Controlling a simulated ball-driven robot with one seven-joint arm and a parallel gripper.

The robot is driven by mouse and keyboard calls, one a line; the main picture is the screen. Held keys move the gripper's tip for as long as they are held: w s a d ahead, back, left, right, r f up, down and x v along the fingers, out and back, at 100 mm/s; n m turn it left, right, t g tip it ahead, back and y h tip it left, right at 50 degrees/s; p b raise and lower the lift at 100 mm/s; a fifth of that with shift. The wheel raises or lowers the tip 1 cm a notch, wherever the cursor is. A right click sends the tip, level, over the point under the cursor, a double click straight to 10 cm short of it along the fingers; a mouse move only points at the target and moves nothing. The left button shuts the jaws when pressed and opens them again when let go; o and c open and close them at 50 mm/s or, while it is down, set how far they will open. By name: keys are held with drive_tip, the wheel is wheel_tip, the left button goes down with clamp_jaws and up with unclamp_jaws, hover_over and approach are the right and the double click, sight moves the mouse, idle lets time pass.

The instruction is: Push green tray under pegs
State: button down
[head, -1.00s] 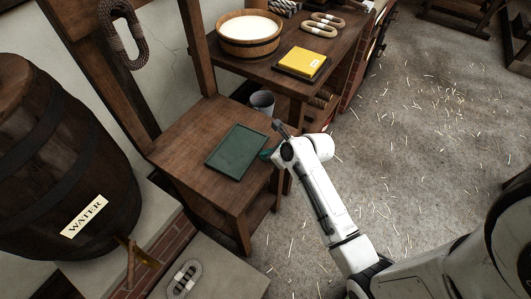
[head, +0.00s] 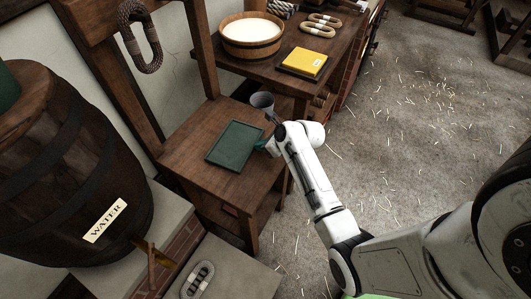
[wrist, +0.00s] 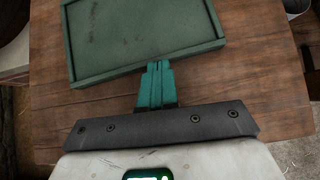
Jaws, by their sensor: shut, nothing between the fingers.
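The green tray (head: 235,145) lies flat on a brown wooden table and looks empty. It also shows in the wrist view (wrist: 140,30), at the top. My gripper (head: 263,145) is at the tray's right side, low over the tabletop. In the wrist view my gripper's teal fingers (wrist: 157,68) are closed together, with their tips at the middle of the tray's near rim. They look to be touching it or very nearly so. A rope coil (head: 140,37) hangs from the dark timber frame at the upper left. I cannot make out the pegs clearly.
A grey cup (head: 262,101) stands beyond the tray, close to my arm. A workbench behind bears a wooden tub (head: 251,36) and a yellow block (head: 304,62). A water barrel (head: 70,165) stands at the left. Bare tabletop (head: 187,148) lies left of the tray.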

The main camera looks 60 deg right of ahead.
sight(231, 134)
drive_tip(key=w, duration=1.1)
drive_tip(key=shift+a, duration=0.15)
drive_tip(key=shift+s, duration=0.1)
